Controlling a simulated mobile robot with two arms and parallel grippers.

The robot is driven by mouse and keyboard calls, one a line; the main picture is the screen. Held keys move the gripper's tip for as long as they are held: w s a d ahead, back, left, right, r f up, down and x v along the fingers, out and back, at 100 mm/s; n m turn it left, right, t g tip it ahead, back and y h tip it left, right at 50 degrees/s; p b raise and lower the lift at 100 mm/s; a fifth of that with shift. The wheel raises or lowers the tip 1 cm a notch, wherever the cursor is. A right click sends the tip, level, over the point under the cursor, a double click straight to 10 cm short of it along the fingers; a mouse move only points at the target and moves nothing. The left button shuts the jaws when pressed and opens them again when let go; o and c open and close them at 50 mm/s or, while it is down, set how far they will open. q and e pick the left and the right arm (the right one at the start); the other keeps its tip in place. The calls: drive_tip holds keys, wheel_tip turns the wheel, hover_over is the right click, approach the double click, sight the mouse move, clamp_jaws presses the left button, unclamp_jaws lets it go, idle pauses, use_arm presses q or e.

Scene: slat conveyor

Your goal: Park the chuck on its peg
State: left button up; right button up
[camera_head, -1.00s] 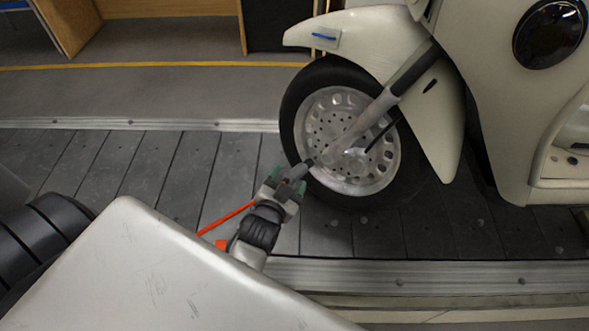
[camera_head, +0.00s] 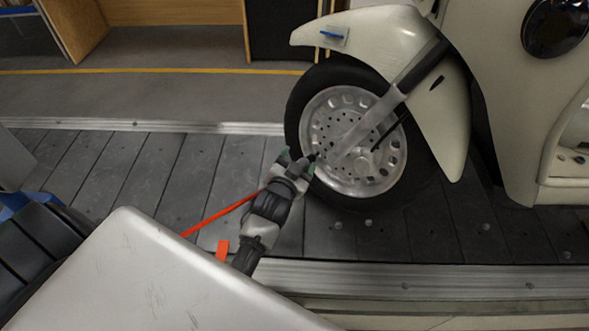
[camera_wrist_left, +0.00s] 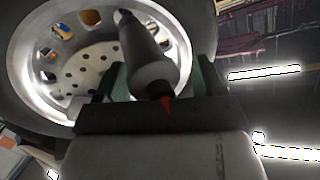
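My left gripper (camera_head: 292,165), with green finger pads, is beside the lower left of the scooter's front wheel (camera_head: 350,143). It is shut on the chuck, a dark tapered cylinder (camera_wrist_left: 150,58) between the pads in the left wrist view. The chuck's far end points toward the wheel; I cannot tell whether it touches. A red piece (camera_wrist_left: 167,104) shows at its near end. An orange hose (camera_head: 220,213) runs from the gripper down to the left. No peg can be made out. My right gripper is not in view.
The cream scooter (camera_head: 440,110) stands on the dark slat conveyor (camera_head: 130,170), bordered by metal rails (camera_head: 400,278). An orange piece (camera_head: 222,249) shows beside my left wrist. Free slats lie left of the wheel. A wooden cabinet (camera_head: 75,25) stands behind.

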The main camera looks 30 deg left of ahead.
use_arm(q)
drive_tip(key=shift+w+f, duration=0.15)
drive_tip(key=shift+w, duration=0.1)
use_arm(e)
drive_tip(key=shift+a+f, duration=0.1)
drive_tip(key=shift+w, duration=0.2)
